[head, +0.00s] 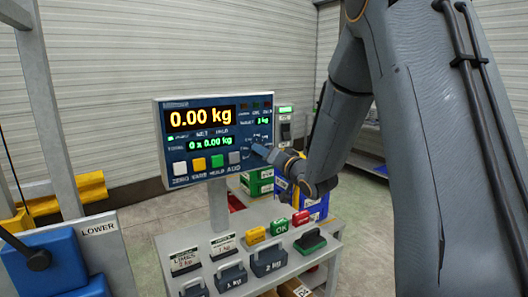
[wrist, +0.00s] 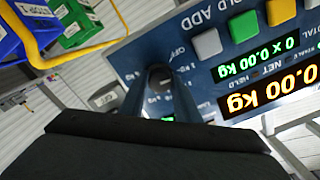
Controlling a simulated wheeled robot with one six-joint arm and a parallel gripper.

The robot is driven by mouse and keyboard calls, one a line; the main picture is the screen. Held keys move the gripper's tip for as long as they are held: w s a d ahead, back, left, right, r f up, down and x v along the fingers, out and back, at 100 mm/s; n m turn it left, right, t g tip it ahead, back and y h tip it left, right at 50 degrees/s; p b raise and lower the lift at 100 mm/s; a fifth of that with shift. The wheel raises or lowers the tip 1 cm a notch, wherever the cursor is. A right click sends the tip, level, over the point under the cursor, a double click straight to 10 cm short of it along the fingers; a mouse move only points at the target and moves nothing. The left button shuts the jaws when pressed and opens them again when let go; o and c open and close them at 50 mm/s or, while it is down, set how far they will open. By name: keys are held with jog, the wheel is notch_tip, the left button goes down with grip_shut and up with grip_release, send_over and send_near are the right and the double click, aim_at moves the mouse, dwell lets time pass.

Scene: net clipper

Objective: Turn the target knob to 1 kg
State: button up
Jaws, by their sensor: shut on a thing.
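The blue scale panel (head: 180,150) stands on a post, with a large orange readout of 0.00 kg and a green readout of 0 x 0.00 kg. A small green target readout (head: 263,120) sits at its upper right; its digit is too small to read surely. The dark target knob (wrist: 160,74) is on the panel between printed labels, with OFF on one side. My gripper (wrist: 160,82) is shut on the knob, one finger on each side. In the head view my gripper (head: 262,151) reaches the panel's lower right and hides the knob.
White, yellow, green and grey buttons (head: 215,161) line the panel's bottom. Below, a grey shelf (head: 222,285) holds weights, label cards and coloured blocks. A blue box (head: 62,262) stands at left. Green and blue crates (head: 258,182) are behind my arm.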

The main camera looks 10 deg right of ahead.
jog(key=shift+w+r+m, duration=0.15)
jog(key=shift+r+m, duration=0.15)
jog(key=shift+m, duration=0.1)
jog(key=o, duration=0.9)
jog(key=shift+o, duration=0.7)
jog(key=shift+w+f, duration=0.1)
jog(key=shift+f, duration=0.05)
jog(key=shift+f, duration=0.1)
jog(key=b+v, duration=0.2)
jog(key=v, duration=0.6)
